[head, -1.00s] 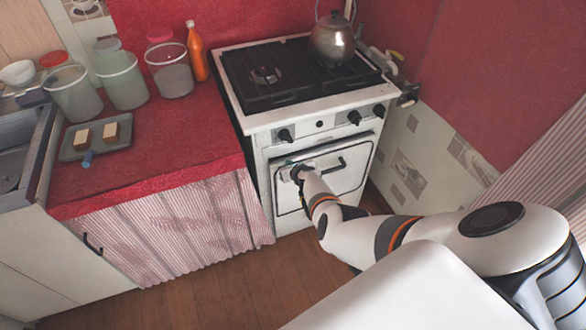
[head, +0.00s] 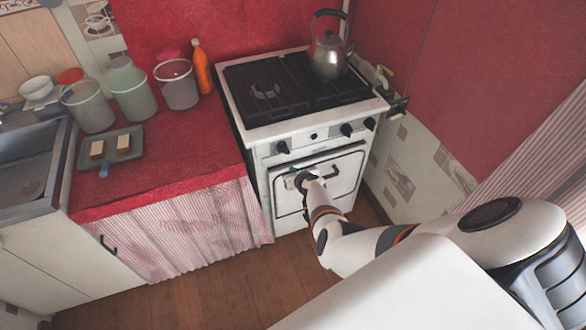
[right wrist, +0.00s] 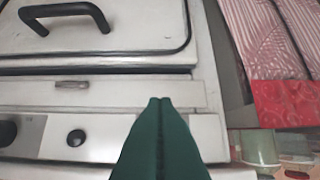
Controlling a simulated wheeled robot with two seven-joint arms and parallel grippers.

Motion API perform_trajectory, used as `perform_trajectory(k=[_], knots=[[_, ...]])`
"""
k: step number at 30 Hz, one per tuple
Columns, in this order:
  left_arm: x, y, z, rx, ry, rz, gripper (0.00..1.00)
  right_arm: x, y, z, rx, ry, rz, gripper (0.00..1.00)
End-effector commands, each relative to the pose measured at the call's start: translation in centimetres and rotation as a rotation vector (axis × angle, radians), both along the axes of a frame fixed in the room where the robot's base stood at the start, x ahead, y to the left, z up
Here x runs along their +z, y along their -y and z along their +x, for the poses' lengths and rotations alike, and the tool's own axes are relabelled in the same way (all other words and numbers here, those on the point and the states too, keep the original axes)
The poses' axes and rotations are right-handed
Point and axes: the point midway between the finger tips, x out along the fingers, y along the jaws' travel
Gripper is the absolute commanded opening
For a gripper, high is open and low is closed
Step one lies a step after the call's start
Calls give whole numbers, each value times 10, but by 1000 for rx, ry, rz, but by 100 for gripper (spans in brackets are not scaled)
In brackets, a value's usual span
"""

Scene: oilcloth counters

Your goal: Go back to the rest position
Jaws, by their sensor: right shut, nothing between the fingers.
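My right gripper (head: 301,181) is in front of the upper left part of the white stove's oven door (head: 345,192). Its dark green fingers are shut together and empty in the right wrist view (right wrist: 160,100). That view shows the stove upside down, with the black door handle (right wrist: 68,14) above and to the left of the fingertips, apart from them. I cannot tell whether the gripper touches the stove front. The oven door looks shut or nearly shut. My left gripper is not in view.
The red counter (head: 180,150) left of the stove (head: 288,134) holds a grey tray (head: 128,154) with two small blocks, several tubs and an orange bottle (head: 201,66). A kettle (head: 328,56) stands on the hob. Wooden floor (head: 215,285) is free in front.

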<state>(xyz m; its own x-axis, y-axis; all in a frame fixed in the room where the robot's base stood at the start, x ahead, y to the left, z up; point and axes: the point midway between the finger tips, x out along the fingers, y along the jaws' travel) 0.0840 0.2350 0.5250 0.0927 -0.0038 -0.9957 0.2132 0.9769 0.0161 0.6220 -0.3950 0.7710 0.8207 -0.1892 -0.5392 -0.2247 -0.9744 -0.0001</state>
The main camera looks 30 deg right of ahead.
Motion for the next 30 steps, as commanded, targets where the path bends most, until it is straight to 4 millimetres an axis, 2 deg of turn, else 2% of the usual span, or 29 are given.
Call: perform_trajectory(k=[3,9,11,14,17,20,23,24,26,30], knots=[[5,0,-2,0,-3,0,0,5,0,-1,1,0,-1,0],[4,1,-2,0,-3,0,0,2,-1,-3,9,-8,-11,0],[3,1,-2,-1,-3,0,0,-7,-3,-10,43,-32,-51,0],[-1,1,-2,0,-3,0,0,-38,-14,-35,193,-131,-210,0],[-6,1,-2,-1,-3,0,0,-84,-32,-81,459,-278,-466,0],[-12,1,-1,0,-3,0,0,-133,-53,-138,798,-419,-746,0],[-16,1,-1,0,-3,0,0,-175,-73,-200,1154,-519,-996,0],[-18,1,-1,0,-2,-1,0,-190,-80,-226,1300,-546,-1087,0],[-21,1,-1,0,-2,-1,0,-211,-92,-265,1524,-570,-1218,0],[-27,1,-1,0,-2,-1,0,-250,-116,-363,2061,-537,-1487,0]])
